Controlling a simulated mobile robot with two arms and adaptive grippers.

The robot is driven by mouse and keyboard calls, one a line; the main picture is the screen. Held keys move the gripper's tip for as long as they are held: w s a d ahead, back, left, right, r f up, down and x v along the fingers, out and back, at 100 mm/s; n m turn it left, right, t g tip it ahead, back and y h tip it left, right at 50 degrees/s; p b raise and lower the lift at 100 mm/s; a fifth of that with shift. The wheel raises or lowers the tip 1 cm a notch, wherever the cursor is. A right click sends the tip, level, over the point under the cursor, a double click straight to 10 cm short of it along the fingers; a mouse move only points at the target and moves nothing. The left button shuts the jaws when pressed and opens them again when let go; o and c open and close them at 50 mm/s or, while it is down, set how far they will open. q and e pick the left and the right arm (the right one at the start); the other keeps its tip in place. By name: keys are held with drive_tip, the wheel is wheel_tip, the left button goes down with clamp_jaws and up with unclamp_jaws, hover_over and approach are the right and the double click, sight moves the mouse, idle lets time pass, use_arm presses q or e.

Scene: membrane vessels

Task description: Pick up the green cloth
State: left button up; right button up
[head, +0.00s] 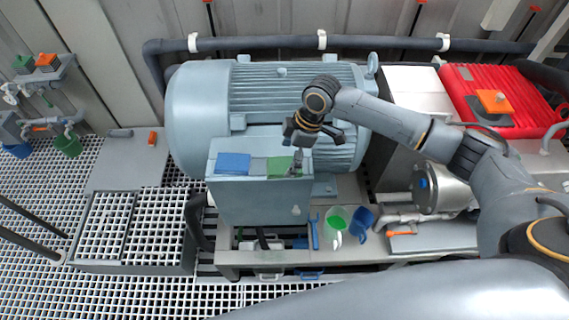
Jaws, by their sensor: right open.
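The green cloth (278,167) is a small flat square on top of the grey box in front of the large motor. A blue cloth (233,163) lies to its left on the same top. My right gripper (300,150) points down from the right arm, open, over the right end of the box top. It is just right of the green cloth and overlaps its right edge in the picture. I cannot tell whether it touches the cloth. My left gripper is not in view.
The grey motor (205,100) stands close behind the box (250,200). Below, a low bench holds a green cup (335,218), a blue cup (361,222) and a blue wrench (314,233). A red ribbed unit (485,85) carrying an orange piece (493,101) is at the right.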

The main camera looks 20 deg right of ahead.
drive_tip(key=shift+x, duration=1.45)
drive_tip(key=c, duration=1.1)
drive_tip(key=shift+r, duration=0.15)
drive_tip(key=shift+c, duration=0.2)
drive_tip(key=shift+r, duration=0.2)
wheel_tip(320, 180, up, 2)
drive_tip(key=shift+r+b, duration=0.15)
drive_tip(key=shift+b, duration=0.6)
drive_tip(key=s+d+r, duration=0.1)
drive_tip(key=r, duration=0.1)
drive_tip(key=s+d+r, duration=0.1)
drive_tip(key=r, duration=0.1)
drive_tip(key=s+d+r+b, duration=0.1)
drive_tip(key=shift+s+d+r, duration=0.25)
drive_tip(key=shift+r, duration=0.15)
drive_tip(key=s+d+r+b, duration=0.1)
drive_tip(key=s+d+r, duration=0.3)
drive_tip(key=s+d, duration=0.2)
drive_tip(key=shift+s+r+b, duration=0.2)
drive_tip(key=shift+s+b, duration=0.1)
drive_tip(key=shift+s, duration=0.2)
